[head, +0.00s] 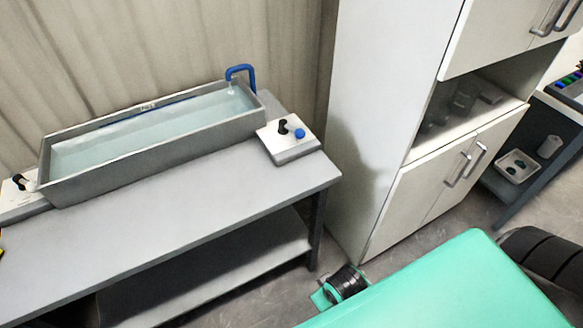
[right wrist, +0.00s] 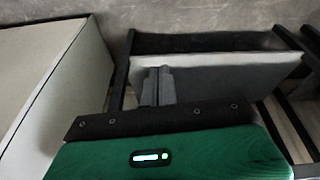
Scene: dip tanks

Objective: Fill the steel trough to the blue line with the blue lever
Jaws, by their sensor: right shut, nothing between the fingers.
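The steel trough (head: 150,158) stands on the grey bench in the head view and holds pale water (head: 160,128). A blue line (head: 178,100) shows along the inside of its back wall, with the water close below it; the exact gap is too small to tell. A blue spout (head: 241,70) bends over the right end, with a pale streak under its mouth. The blue lever's knob (head: 299,133) is on a white box (head: 290,148) right of the trough, beside a black part. My right gripper (right wrist: 158,85) is shut and empty in the right wrist view, away from the lever. My left gripper is not seen.
A second white box with a black lever (head: 19,181) sits at the trough's left end. The bench top (head: 180,200) is clear in front. A tall white cabinet (head: 375,110) stands right of the bench. My green arm link covers the lower right.

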